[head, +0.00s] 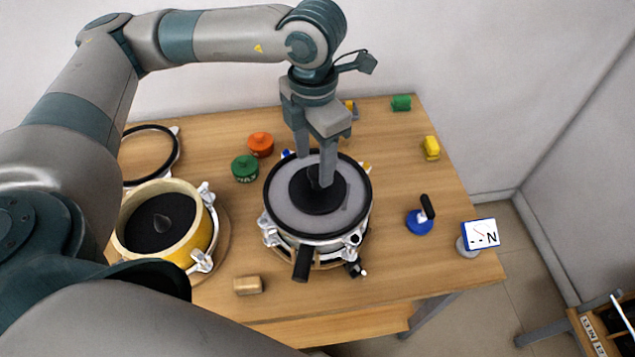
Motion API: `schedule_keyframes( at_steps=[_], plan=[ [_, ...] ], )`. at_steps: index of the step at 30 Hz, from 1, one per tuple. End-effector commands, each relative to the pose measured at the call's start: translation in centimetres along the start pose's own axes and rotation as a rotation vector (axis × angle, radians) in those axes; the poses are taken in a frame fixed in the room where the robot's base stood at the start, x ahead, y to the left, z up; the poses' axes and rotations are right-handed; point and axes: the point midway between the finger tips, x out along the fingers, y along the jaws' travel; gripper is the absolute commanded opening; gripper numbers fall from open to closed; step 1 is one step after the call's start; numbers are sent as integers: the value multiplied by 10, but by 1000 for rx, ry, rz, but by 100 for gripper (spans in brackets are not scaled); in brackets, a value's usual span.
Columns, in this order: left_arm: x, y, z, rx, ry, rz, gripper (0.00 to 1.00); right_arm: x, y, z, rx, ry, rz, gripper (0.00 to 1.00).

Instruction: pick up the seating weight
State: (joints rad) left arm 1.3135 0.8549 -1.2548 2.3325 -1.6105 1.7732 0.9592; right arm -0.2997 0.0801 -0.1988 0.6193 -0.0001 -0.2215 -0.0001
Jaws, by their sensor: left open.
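The seating weight looks to be the dark round disc (313,202) lying on the grey mesh pad (352,205) in the middle of the table. The pad is framed by a black ring on a round silver clamp fixture (318,252). My left gripper (317,165) comes down from above with its fingers open over the disc. The fingertips reach down to the disc's middle and hide part of it. I cannot tell whether they touch it or stand around a knob. My right gripper is not in view.
A yellow-rimmed drum (205,232) with clamps and a loose black ring (174,150) are at left. Green (244,170) and orange (260,143) pots stand behind. A blue black-handled tool (419,222), a gauge (480,235) and a wooden block (247,285) lie around.

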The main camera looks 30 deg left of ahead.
Motion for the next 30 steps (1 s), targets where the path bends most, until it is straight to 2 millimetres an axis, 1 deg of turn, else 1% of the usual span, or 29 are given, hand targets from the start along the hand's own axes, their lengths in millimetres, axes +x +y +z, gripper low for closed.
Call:
schedule_keyframes(
  at_steps=[9,13,17,21,25,30],
  plan=[
    [1,0,0,0,0,0,52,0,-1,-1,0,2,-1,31],
    [4,0,2,-1,0,-1,52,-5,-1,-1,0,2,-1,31],
    [14,2,4,0,4,-1,52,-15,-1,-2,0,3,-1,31],
    [31,3,9,0,4,-1,52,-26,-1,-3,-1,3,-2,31],
    [46,4,9,0,1,0,52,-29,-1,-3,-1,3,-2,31],
    [53,4,9,0,0,0,52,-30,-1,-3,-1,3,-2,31]
  ],
)
